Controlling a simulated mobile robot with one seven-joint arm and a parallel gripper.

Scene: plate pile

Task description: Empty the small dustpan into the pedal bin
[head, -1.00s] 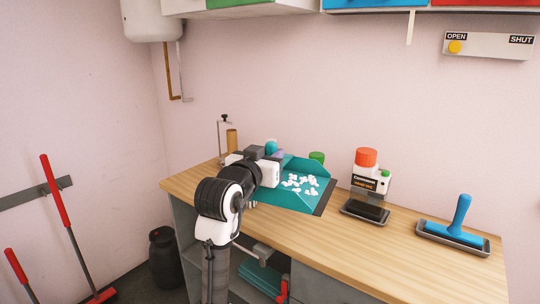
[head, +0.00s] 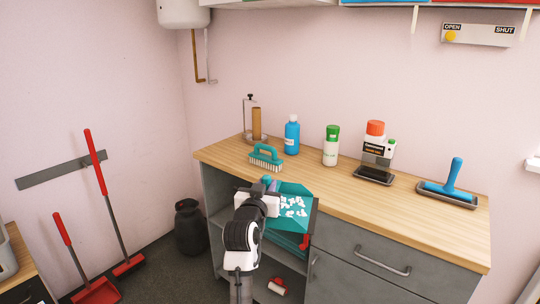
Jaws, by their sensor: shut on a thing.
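The small teal dustpan (head: 298,192) is in the head view, with several white scraps (head: 291,205) lying in it. My gripper (head: 266,195) is shut on its handle end, which the gripper largely hides. The dustpan is held out in front of the counter's front edge, its open lip toward the right. I cannot see a pedal bin for certain. A dark rounded container (head: 190,228) stands on the floor left of the cabinet, and I cannot tell what it is.
The wooden counter (head: 420,226) carries a teal brush (head: 266,157), a blue bottle (head: 292,135), a green-capped bottle (head: 331,146), an orange-topped dispenser (head: 375,145) and a blue roller in a tray (head: 450,185). A red dustpan (head: 97,290) and broom stand at left.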

